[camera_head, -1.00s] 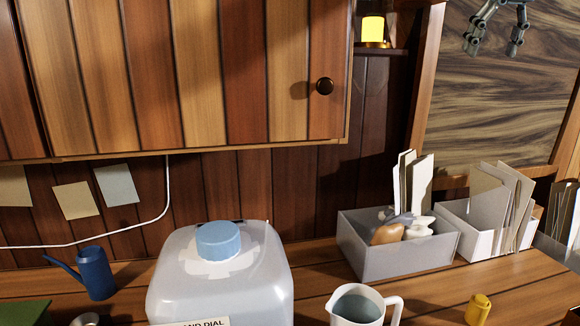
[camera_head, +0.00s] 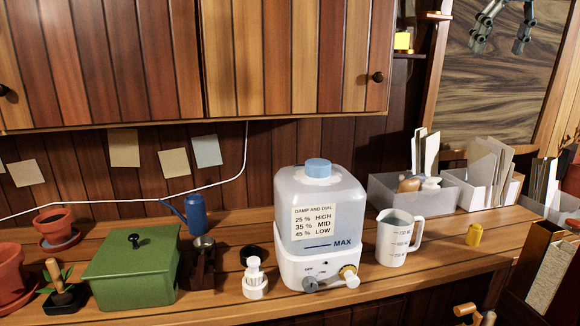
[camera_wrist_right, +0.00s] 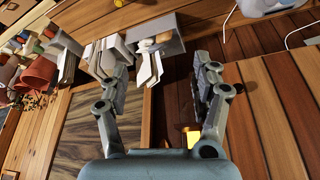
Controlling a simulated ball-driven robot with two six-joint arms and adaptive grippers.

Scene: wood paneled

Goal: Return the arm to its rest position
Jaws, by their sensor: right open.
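My right gripper (camera_head: 504,28) hangs at the upper right of the head view, in front of the dark wood-grain panel. It also shows in the right wrist view (camera_wrist_right: 166,82), where its two fingers are spread apart with nothing between them. It is above and apart from the counter and touches nothing that I can see. My left gripper is in neither view.
A humidifier with a clear tank (camera_head: 322,215), a measuring jug (camera_head: 398,238), a green box (camera_head: 131,268) and a blue watering can (camera_head: 193,214) stand on the counter (camera_head: 370,285). Grey bins (camera_head: 410,199) hold papers at the back right. Cabinets (camera_head: 290,60) hang above.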

